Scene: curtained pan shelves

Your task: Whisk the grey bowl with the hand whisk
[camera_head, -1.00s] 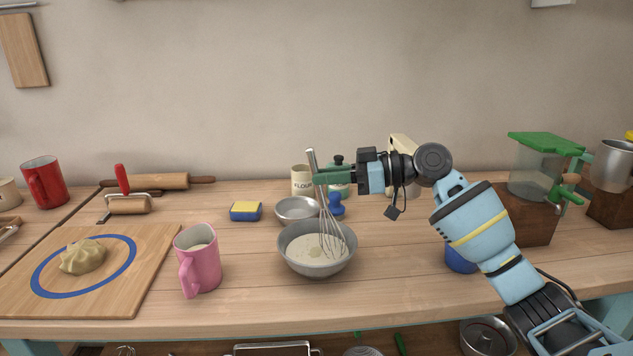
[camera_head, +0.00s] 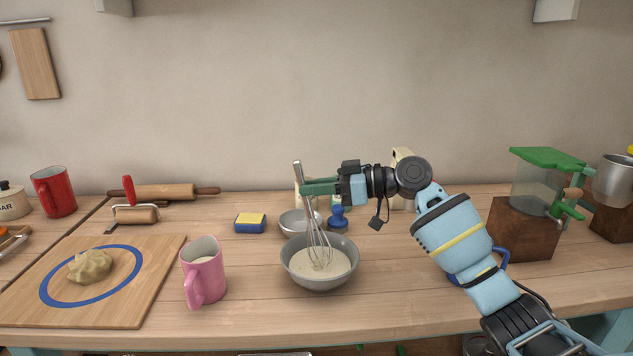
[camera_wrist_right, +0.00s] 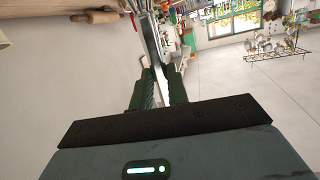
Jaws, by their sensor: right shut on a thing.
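The grey bowl (camera_head: 320,284) stands on the wooden table in the head view with pale batter (camera_head: 330,265) in it. The hand whisk (camera_head: 312,225) is tilted, its wire end down in the bowl at the batter and its metal handle up. My right gripper (camera_head: 306,187) is shut on the whisk's handle above the bowl, with the arm coming in from the right. In the right wrist view the handle (camera_wrist_right: 152,50) shows between the green fingers. My left gripper is not in view.
A pink mug (camera_head: 203,274) stands left of the bowl. A smaller metal bowl (camera_head: 297,222), a blue stamp-like item (camera_head: 338,220) and a sponge (camera_head: 250,223) are close behind. A dough board (camera_head: 150,285) lies left; a grinder-like box (camera_head: 522,232) stands right.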

